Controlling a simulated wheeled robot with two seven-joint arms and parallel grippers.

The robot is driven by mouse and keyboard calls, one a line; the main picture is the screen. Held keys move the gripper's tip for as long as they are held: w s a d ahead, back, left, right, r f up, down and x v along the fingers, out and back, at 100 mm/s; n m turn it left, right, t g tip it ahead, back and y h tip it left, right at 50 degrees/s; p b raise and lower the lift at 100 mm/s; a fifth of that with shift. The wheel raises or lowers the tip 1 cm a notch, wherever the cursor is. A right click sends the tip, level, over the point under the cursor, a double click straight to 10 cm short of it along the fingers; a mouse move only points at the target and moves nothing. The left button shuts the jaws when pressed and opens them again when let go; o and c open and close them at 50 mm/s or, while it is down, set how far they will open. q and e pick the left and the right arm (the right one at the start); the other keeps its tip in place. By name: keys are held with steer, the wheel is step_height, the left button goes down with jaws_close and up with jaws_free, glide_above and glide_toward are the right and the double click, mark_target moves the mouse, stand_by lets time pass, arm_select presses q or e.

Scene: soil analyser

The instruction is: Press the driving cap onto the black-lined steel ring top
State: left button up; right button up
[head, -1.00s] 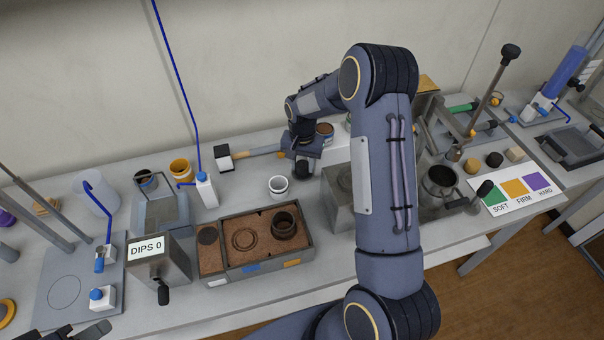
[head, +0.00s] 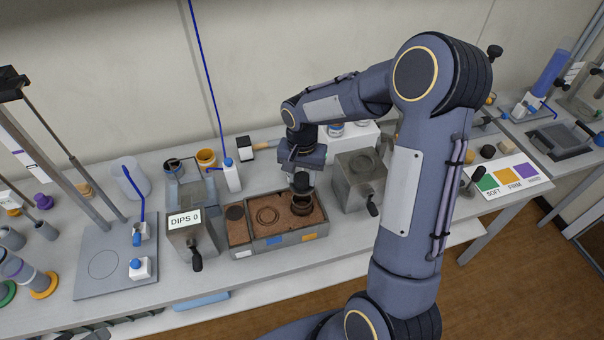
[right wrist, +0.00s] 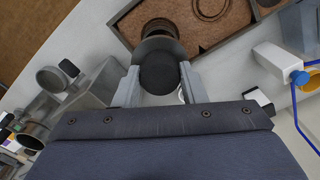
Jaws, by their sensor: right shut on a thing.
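The soil tray (head: 285,243) on the bench holds a dark, open-topped ring (head: 302,204) standing in the brown soil of its larger compartment. My right gripper (head: 302,168) is directly above that ring, pointing down. It is shut on the driving cap (head: 302,183), a black knob over a grey disc. In the right wrist view the cap (right wrist: 159,72) sits between the two fingers, and its disc overlaps the near edge of the ring (right wrist: 160,27). Whether the cap touches the ring top cannot be told. My left gripper is not in view.
A grey box with a handle (head: 357,182) stands close to the right of the tray. The DIPS 0 box (head: 193,238) stands close to its left. A round imprint (head: 268,216) marks the soil beside the ring. A white bottle (head: 232,178) stands behind.

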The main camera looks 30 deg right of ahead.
mark_target(302, 189)
steer(key=shift+f+b, duration=0.2)
steer(key=shift+b, duration=0.2)
steer(key=shift+f+b, duration=1.65)
steer(key=shift+f, duration=0.25)
steer(key=shift+b, duration=0.3)
steer(key=shift+f+b, duration=0.5)
steer(key=shift+f, duration=0.2)
